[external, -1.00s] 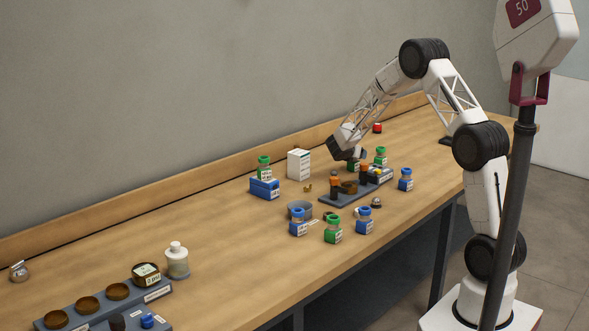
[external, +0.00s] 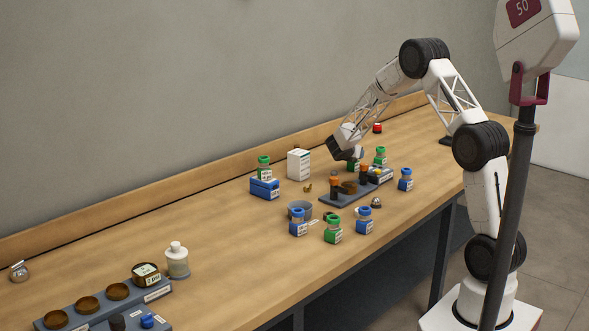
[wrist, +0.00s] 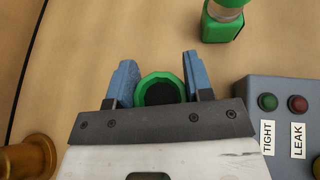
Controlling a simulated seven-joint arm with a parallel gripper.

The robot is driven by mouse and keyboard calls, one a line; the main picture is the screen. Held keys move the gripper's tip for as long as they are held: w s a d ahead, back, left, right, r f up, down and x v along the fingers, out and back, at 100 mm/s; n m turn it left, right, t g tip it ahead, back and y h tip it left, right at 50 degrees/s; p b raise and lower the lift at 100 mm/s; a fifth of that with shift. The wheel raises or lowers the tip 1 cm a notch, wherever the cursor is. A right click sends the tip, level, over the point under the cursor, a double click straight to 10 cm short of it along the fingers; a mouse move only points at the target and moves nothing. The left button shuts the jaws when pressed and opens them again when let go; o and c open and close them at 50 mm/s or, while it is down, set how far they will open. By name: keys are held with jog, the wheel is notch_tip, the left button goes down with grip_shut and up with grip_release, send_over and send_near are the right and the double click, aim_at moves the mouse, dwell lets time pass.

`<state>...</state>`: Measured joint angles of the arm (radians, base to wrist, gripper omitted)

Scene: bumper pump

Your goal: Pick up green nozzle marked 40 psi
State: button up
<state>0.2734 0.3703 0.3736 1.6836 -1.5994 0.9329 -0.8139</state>
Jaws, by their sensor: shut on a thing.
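My gripper (wrist: 159,72) is shut on a green nozzle (wrist: 143,85); its blue fingers stand on either side of the green ring with a dark centre. In the external view my gripper (external: 348,158) is low over the bench, with the green nozzle (external: 353,166) just below it, partly hidden. I cannot read its marking. Other green-topped pieces stand at the right (external: 381,156), at the front (external: 333,232) and on a blue block (external: 264,168). One green piece (wrist: 222,20) shows beyond the fingers in the wrist view.
A grey box (wrist: 280,92) labelled TIGHT and LEAK is right of my gripper in the wrist view. A grey tray (external: 337,199) with orange-topped parts is close below. Blue-topped pieces (external: 298,226) stand in front. The left middle of the bench is clear.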

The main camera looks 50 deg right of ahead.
jog(key=shift+r, duration=0.15)
notch_tip(320, 180, up, 10)
jog(key=shift+f, duration=0.15)
dwell(0.4)
